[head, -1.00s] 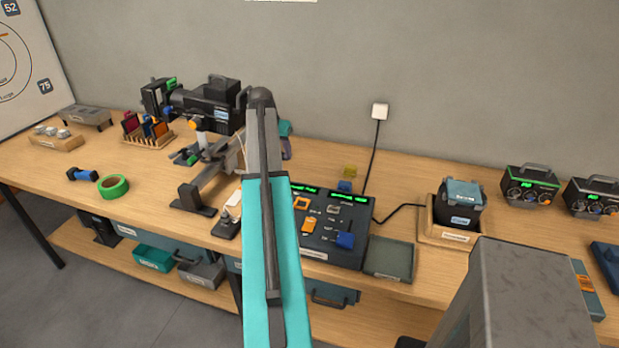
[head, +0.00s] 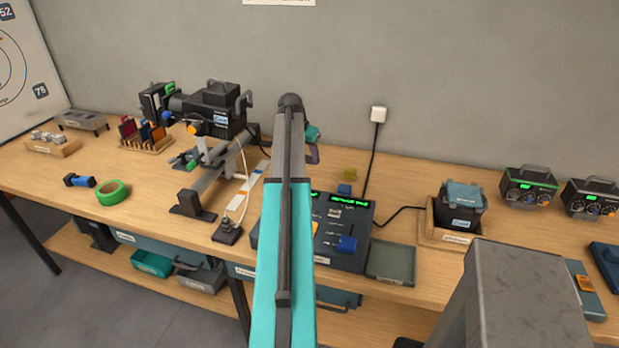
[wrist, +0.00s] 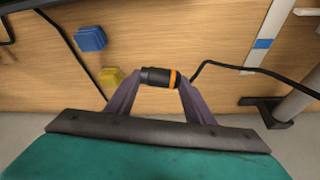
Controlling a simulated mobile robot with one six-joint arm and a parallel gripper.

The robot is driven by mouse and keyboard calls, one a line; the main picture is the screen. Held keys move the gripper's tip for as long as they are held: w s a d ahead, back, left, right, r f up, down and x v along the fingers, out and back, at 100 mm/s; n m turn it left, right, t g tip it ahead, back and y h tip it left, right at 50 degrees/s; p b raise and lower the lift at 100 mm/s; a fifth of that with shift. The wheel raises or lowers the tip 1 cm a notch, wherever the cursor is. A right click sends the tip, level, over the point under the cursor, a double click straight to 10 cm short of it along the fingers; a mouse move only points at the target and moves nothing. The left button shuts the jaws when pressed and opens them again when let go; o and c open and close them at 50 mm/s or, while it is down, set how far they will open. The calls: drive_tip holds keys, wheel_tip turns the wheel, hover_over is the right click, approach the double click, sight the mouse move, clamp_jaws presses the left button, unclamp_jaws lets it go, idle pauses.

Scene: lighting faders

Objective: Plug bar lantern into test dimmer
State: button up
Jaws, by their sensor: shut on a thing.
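In the wrist view my gripper (wrist: 160,82) is shut on a black cylindrical plug (wrist: 155,76) with an orange ring. A black cable runs from the plug to the right. The plug is held above the wooden table, apart from the blue and yellow blocks. In the head view my gripper (head: 313,148) is at the far end of my arm, mostly hidden. The black lantern (head: 215,108) sits on a grey rail stand to its left. A dark console (head: 352,258) with green displays is nearer and partly behind my arm. I cannot tell which unit is the test dimmer.
A blue block (head: 345,189) and a yellow block (head: 350,174) lie behind the console. A grey tray (head: 390,262) is right of it. A black unit (head: 459,208) sits in a wooden tray. Two control boxes (head: 529,186) stand farther right. A dark socket box (head: 227,232) is left.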

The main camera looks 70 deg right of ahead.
drive_tip(key=shift+f+p, duration=0.5)
drive_tip(key=shift+f, duration=1.55)
drive_tip(key=shift+f, duration=0.1)
drive_tip(key=shift+f+p, duration=0.85)
drive_tip(key=shift+f, duration=1.35)
drive_tip(key=shift+f, duration=0.2)
drive_tip(key=o, duration=1.1)
drive_tip(key=shift+o, duration=0.2)
drive_tip(key=shift+r, duration=0.1)
drive_tip(key=shift+b+v, duration=1.05)
drive_tip(key=shift+v, duration=0.65)
drive_tip(key=b+v, duration=0.2)
drive_tip(key=v, duration=0.8)
drive_tip(key=shift+a, duration=0.25)
